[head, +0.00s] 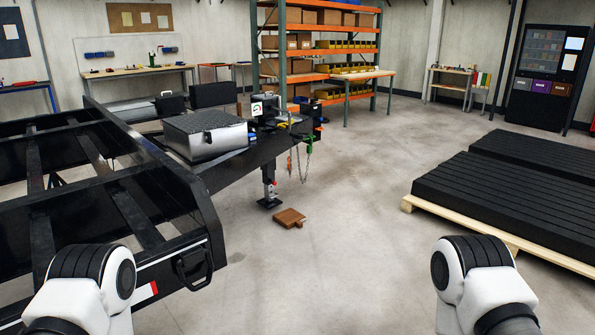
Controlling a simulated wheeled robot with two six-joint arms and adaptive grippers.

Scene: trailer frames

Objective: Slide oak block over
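The oak block (288,218) is a small brown wooden piece lying flat on the concrete floor, near the picture's middle. It lies just to the right of and a little nearer than the foot of the trailer jack (269,190), with a gap between them. The black trailer frame (180,190) fills the left side, its tongue reaching toward the jack. My two arms show only as white and black links at the bottom left and bottom right. Neither gripper is in view, and both arms are well short of the block.
A silver toolbox (205,135) sits on the trailer tongue, and a chain (308,158) hangs beside the jack. Black beams on a wooden pallet (475,227) occupy the right. Orange shelving (317,55) stands at the back.

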